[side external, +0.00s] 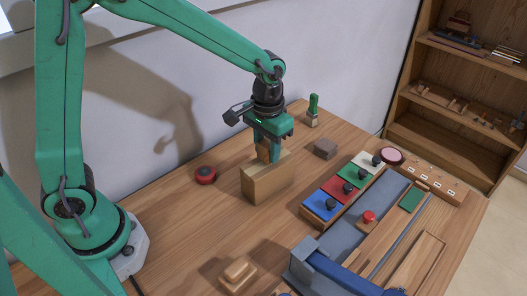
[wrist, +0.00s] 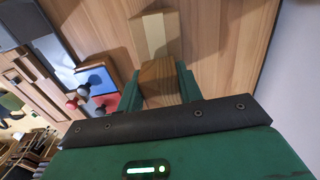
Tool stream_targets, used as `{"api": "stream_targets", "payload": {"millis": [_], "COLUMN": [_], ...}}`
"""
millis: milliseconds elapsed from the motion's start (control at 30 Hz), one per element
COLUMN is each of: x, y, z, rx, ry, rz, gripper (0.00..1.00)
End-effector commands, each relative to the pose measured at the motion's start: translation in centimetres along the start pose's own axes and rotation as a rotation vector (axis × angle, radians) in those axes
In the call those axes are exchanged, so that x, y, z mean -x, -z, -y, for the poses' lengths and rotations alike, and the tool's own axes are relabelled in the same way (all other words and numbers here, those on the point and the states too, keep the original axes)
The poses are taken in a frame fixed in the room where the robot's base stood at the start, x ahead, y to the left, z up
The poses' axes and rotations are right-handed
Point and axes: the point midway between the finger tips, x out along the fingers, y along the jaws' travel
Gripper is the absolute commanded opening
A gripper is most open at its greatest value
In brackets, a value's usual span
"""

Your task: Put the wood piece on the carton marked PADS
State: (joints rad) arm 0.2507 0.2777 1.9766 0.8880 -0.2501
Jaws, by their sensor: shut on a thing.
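My gripper (side external: 266,154) points down over the tan carton (side external: 262,183), with its fingers on either side of the wood piece (side external: 261,151). In the wrist view the wood piece (wrist: 160,81) is a brown block with visible grain, pinched between the green fingers (wrist: 161,85). The carton shows just beyond it in the wrist view (wrist: 154,35), with a pale strip along its top. In the side view the wood piece is at the carton's top, partly hidden by a finger. I cannot tell whether it touches the carton. No PADS marking is readable.
A red round object (side external: 205,175) lies left of the carton. A grey-brown block (side external: 325,149) and a green-handled brush (side external: 313,110) stand behind it. A row of coloured blocks with black knobs (side external: 337,190) is close on the right. The table left of the carton is mostly clear.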

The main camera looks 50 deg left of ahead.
Motion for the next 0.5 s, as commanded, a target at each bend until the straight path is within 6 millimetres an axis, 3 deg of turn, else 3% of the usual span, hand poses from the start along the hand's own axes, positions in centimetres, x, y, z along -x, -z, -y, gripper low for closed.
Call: {"api": "stream_targets", "payload": {"millis": [133,500], "x": [-1.16,-1.41], "y": [-0.02,0.00], "z": [-0.01,-0.01], "rx": [0.000,0.000], "ry": [0.000,0.000], "rz": [0.001,-0.001], "gripper": [0.14,0.14]}}
